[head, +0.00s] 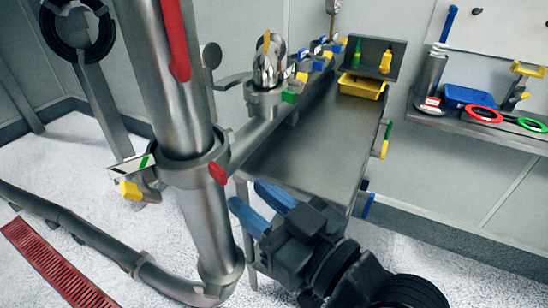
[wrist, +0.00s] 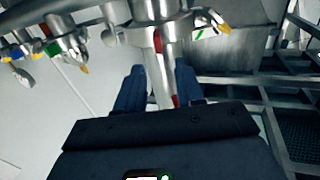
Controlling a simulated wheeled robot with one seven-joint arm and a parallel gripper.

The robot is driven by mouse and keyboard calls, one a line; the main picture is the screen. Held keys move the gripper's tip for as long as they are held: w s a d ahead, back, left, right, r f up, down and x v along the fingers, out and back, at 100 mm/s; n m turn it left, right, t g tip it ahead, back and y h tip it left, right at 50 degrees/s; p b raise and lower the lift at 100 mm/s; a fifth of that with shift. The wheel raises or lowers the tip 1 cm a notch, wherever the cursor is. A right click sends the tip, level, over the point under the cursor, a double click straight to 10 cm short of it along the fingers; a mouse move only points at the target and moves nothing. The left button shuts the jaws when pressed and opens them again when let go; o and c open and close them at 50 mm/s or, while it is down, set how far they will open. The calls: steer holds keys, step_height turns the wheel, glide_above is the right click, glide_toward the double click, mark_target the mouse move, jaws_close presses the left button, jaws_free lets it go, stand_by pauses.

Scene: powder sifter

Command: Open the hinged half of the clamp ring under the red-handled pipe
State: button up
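A thick steel pipe (head: 148,75) with a red handle strip (head: 175,40) stands upright at left of centre in the head view. The clamp ring (head: 195,172) goes around it below the handle. The ring has a red knob (head: 218,172) on its right and a yellow-tipped lever (head: 130,189) on its left. I cannot tell from these views where its hinge is; the ring looks closed. My gripper (head: 248,196) is right of and in front of the ring, apart from it. Its two blue fingers are spread and empty. In the wrist view the pipe (wrist: 157,75) appears between the fingers (wrist: 158,72).
A side pipe (head: 250,140) runs from the ring toward a valve fitting (head: 266,90). A steel table (head: 310,140) with a yellow tray (head: 362,86) stands behind my gripper. A wall shelf (head: 475,125) is at right. A floor pipe (head: 75,230) and red grating (head: 55,265) lie at lower left.

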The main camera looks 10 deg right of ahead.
mark_target(224, 175)
steer(key=p+x, duration=0.1)
steer(key=x, duration=0.5)
steer(key=shift+w+r+p, duration=0.15)
steer(key=shift+w+p, duration=0.1)
steer(key=shift+p, duration=0.15)
steer(key=shift+w+a, duration=0.45)
steer(key=shift+w, duration=0.1)
steer(key=shift+c, duration=0.4)
jaws_close()
